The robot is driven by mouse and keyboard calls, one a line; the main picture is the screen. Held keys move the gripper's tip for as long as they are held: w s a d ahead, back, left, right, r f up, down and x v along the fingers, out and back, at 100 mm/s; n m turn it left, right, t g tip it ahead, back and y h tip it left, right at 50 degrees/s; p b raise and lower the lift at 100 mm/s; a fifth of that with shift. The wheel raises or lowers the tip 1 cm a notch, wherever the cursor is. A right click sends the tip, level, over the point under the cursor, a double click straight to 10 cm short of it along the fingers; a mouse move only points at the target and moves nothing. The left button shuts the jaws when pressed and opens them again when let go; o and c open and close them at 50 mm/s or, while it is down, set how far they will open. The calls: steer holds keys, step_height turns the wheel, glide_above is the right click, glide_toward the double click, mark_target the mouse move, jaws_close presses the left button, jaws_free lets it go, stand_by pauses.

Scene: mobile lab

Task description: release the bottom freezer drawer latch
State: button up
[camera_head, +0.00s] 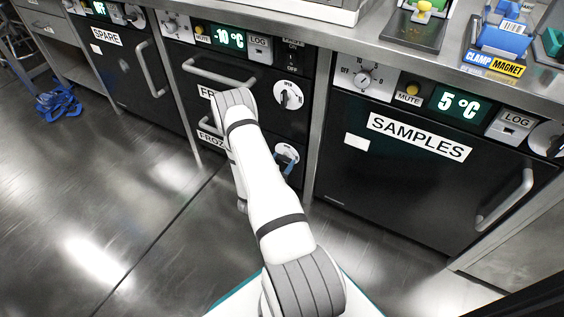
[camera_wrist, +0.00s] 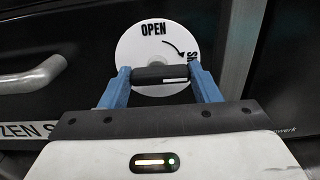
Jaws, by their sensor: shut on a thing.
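The bottom freezer drawer's latch is a dark bar knob (camera_wrist: 162,72) on a white round dial (camera_wrist: 150,40) marked OPEN, with a curved arrow and a second word partly hidden. The bar lies about level in the wrist view. My gripper (camera_wrist: 162,80) has its two blue fingers closed on the bar, one at each end. In the head view the dial (camera_head: 287,151) is at the right of the drawer front, partly covered by my gripper (camera_head: 287,166). The drawer's handle (camera_wrist: 30,75) is to the left. The drawer looks closed.
The upper freezer drawer has its own latch dial (camera_head: 289,94) and handle (camera_head: 215,74). The SAMPLES door (camera_head: 400,180) is to the right and the SPARE door (camera_head: 125,75) to the left.

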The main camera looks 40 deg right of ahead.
steer(key=c, duration=0.4)
steer(key=shift+o, duration=0.2)
steer(key=shift+w+n, duration=0.1)
steer(key=shift+n, duration=0.3)
steer(key=n+p, duration=0.1)
steer(key=n, duration=0.2)
steer(key=shift+a+r, duration=0.1)
steer(key=n+p, duration=0.1)
steer(key=n, duration=0.3)
steer(key=shift+w+n, duration=0.1)
steer(key=shift+n, duration=0.2)
steer(key=n, duration=0.5)
steer(key=shift+w+p, duration=0.1)
steer(key=shift+p, duration=0.3)
steer(key=n, duration=0.4)
steer(key=shift+w+a, duration=0.1)
steer(key=shift+n, duration=0.5)
